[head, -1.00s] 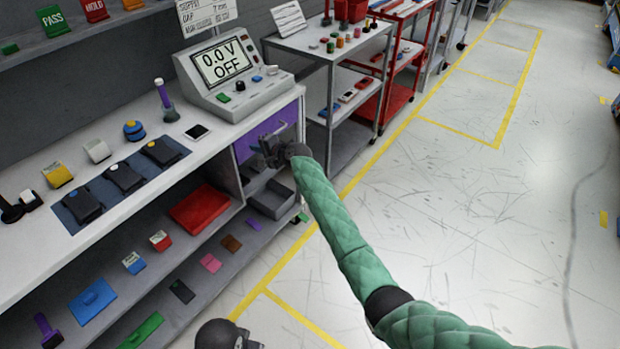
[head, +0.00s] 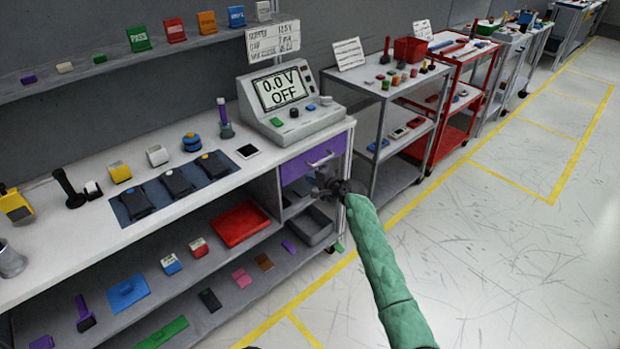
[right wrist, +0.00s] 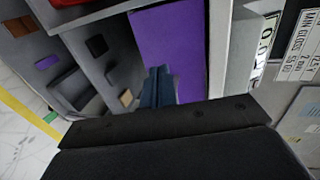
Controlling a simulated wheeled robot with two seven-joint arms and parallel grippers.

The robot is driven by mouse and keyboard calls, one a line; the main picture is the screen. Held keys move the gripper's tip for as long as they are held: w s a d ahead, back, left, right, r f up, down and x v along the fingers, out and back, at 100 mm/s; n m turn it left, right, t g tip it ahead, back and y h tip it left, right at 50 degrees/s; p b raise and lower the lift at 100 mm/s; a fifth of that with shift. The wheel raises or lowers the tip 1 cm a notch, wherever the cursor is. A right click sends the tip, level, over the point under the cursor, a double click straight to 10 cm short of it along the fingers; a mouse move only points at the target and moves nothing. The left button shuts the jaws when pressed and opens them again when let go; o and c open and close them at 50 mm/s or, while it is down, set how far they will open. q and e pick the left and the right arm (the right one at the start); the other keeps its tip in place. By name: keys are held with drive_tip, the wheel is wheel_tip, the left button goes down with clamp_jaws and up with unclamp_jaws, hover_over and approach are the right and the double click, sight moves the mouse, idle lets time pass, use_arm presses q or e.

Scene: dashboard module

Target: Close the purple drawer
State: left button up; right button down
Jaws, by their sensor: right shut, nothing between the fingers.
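The purple drawer (head: 296,170) is under the right end of the workbench top, below the grey power unit. Its front looks about level with the bench frame; I cannot tell if a small gap is left. Its light bar handle (head: 321,159) shows clear. My right gripper (head: 322,188) is just below and in front of the drawer front. In the right wrist view its shut, empty fingers (right wrist: 158,86) point toward the purple drawer front (right wrist: 165,40); I cannot tell if they touch it. My left gripper is not in view.
A grey bin (head: 313,232) sits on the shelf below the drawer, near a red tray (head: 240,224). A grey cart (head: 372,185) stands close to the right of the bench. The floor to the right is open.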

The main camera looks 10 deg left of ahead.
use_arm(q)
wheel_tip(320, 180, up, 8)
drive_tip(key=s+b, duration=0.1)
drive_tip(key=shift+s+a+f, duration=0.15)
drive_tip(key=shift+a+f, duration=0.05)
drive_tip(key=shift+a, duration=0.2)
use_arm(e)
drive_tip(key=v, duration=0.8)
drive_tip(key=shift+s+d, duration=0.2)
drive_tip(key=shift+d, duration=0.1)
drive_tip(key=s+d+r+n+g+h, duration=0.1)
drive_tip(key=s+d+r+n+h, duration=0.1)
drive_tip(key=s+d+n+h, duration=0.4)
drive_tip(key=s+d+r+n+g+h, duration=0.1)
drive_tip(key=s+d+r+n+h, duration=0.3)
drive_tip(key=s+d, duration=0.7)
drive_tip(key=s+d+f+g, duration=0.1)
drive_tip(key=s+d+f, duration=0.3)
drive_tip(key=s, duration=0.6)
drive_tip(key=s+d+f, duration=0.4)
drive_tip(key=s, duration=0.6)
drive_tip(key=s+d+f+g, duration=0.1)
drive_tip(key=s+f+g, duration=0.1)
drive_tip(key=s+f, duration=0.3)
drive_tip(key=s+d+f+g, duration=0.1)
drive_tip(key=s+f, duration=0.4)
drive_tip(key=s, duration=0.8)
drive_tip(key=shift+f+m+g+h, duration=0.3)
drive_tip(key=shift+m+g, duration=0.1)
drive_tip(key=shift+g, duration=0.1)
